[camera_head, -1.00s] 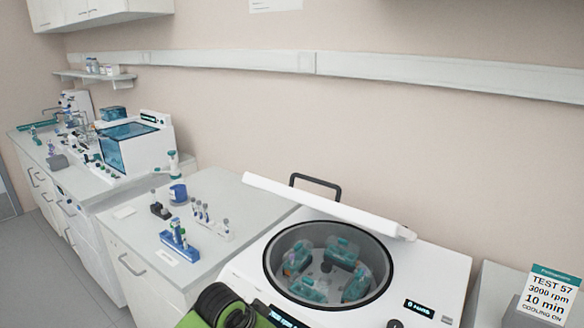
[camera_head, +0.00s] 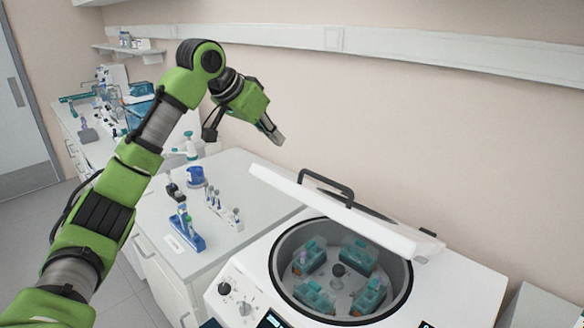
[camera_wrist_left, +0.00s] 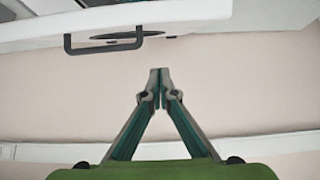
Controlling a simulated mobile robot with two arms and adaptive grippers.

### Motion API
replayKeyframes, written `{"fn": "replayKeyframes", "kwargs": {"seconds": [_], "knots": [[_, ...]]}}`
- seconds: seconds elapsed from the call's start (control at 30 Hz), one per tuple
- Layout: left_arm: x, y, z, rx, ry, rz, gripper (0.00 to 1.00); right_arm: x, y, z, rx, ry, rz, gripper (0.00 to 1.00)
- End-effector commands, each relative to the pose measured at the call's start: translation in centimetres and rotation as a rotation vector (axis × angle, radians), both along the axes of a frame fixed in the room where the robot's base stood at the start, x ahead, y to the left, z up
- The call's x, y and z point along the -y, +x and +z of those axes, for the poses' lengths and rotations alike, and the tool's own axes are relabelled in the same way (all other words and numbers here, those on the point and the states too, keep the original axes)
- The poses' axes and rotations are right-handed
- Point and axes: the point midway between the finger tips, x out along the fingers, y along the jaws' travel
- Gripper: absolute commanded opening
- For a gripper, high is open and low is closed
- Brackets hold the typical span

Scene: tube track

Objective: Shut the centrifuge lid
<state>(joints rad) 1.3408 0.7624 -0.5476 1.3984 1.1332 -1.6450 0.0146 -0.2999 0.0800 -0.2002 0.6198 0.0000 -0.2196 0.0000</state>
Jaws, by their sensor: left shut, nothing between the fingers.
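The centrifuge (camera_head: 455,295) stands at the lower right with its round bowl uncovered. Several teal-topped buckets (camera_head: 357,258) sit inside around a central hub. Its white lid (camera_head: 385,232) is raised and tilted over the back of the bowl, with a dark handle (camera_head: 327,187) on its outer side. My left gripper (camera_head: 279,138) is shut and empty, in the air above and left of the lid, apart from the handle. In the left wrist view its fingertips (camera_wrist_left: 160,72) meet, and the lid (camera_wrist_left: 200,17) and handle (camera_wrist_left: 105,42) lie above them. My right gripper is out of view.
On the counter left of the centrifuge stand a blue rack (camera_head: 187,232), a stand with several pipettes (camera_head: 222,207) and a blue-and-white container (camera_head: 195,178). A wall with a white rail (camera_head: 440,55) is behind.

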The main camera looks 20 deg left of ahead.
Motion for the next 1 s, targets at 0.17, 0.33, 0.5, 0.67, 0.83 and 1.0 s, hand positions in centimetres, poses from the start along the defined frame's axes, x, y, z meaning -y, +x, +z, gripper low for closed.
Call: {"fn": "replayKeyframes", "kwargs": {"seconds": [0.17,0.33,0.5,0.67,0.83,1.0], "knots": [[0.7,1.7,-1.9,-0.006,0.000,-0.002,0.00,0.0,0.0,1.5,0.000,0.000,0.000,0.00],[1.6,3.9,-4.7,-0.007,0.000,-0.002,0.00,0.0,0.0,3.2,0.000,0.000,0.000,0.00],[2.1,5.7,-7.4,-0.005,0.003,0.000,0.00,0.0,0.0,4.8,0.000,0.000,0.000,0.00],[1.6,4.3,-9.2,-0.003,0.003,-0.001,0.00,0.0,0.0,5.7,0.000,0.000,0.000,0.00],[1.4,3.7,-10.3,-0.001,0.002,-0.002,0.00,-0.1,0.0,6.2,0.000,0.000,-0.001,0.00],[1.4,3.6,-10.5,0.000,0.001,-0.002,0.00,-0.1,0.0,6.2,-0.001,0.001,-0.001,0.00]]}}
